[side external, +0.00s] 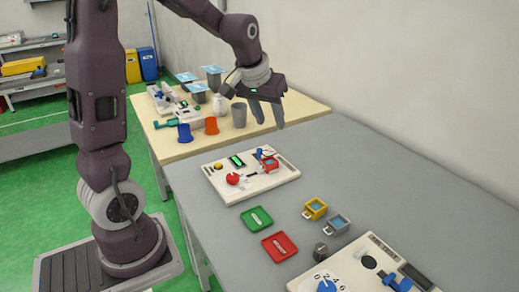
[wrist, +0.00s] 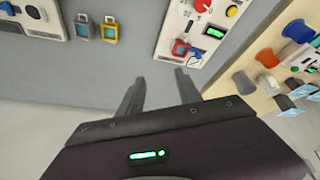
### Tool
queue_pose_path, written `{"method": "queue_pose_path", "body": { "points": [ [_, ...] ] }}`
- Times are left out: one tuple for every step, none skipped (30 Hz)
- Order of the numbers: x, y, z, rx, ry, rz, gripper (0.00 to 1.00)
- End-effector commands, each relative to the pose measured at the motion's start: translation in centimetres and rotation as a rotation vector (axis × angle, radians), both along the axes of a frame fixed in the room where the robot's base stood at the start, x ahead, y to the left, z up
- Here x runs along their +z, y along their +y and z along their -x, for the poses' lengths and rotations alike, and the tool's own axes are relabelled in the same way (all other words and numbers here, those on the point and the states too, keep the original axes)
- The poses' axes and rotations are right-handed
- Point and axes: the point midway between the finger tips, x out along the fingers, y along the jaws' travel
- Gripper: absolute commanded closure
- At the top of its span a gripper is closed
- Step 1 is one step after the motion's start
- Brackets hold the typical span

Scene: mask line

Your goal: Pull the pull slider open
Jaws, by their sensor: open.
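My gripper (side external: 267,115) is open and empty, with its fingers pointing down in the air above the far part of the grey table. In the wrist view, its two fingers (wrist: 160,80) stand apart over bare surface. The white far panel (side external: 227,191) lies below the gripper, toward the camera. It carries a red knob (side external: 233,179), a green display (side external: 237,160), a yellow button (side external: 218,166) and a blue part (side external: 260,154). A second white panel (side external: 303,284) at the bottom right has a numbered blue dial (side external: 326,286) and a blue handle (side external: 397,283). I cannot tell which part is the pull slider.
Cups and devices crowd the wooden table (side external: 180,147) behind.

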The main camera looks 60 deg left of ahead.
Motion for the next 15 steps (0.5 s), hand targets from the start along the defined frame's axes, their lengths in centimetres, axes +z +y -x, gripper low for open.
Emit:
{"method": "queue_pose_path", "body": {
  "points": [
    [-2.8, 3.4, -1.9, 0.068, 0.024, 0.003, 0.59],
    [-4.4, 5.3, -2.8, 0.106, 0.029, 0.001, 0.59],
    [-6.5, 7.7, -3.8, 0.151, 0.034, -0.001, 0.59],
    [-7.9, 9.2, -4.3, 0.179, 0.039, -0.004, 0.59],
    [-9.3, 10.6, -4.7, 0.204, 0.043, -0.006, 0.59],
    [-10.8, 12.1, -5.0, 0.231, 0.046, -0.009, 0.59],
    [-11.7, 13.1, -5.1, 0.248, 0.049, -0.010, 0.59],
    [-12.5, 13.8, -5.2, 0.260, 0.050, -0.012, 0.59],
    [-13.2, 14.4, -5.3, 0.272, 0.052, -0.014, 0.59],
    [-13.7, 14.8, -5.3, 0.277, 0.053, -0.014, 0.59],
    [-14.1, 15.0, -5.4, 0.281, 0.054, -0.014, 0.59],
    [-14.6, 15.2, -5.6, 0.282, 0.053, -0.015, 0.59],
    [-15.2, 15.3, -5.7, 0.282, 0.055, -0.014, 0.59],
    [-15.7, 15.5, -5.8, 0.282, 0.056, -0.014, 0.59],
    [-16.5, 15.6, -6.0, 0.281, 0.055, -0.013, 0.59]
  ]
}}
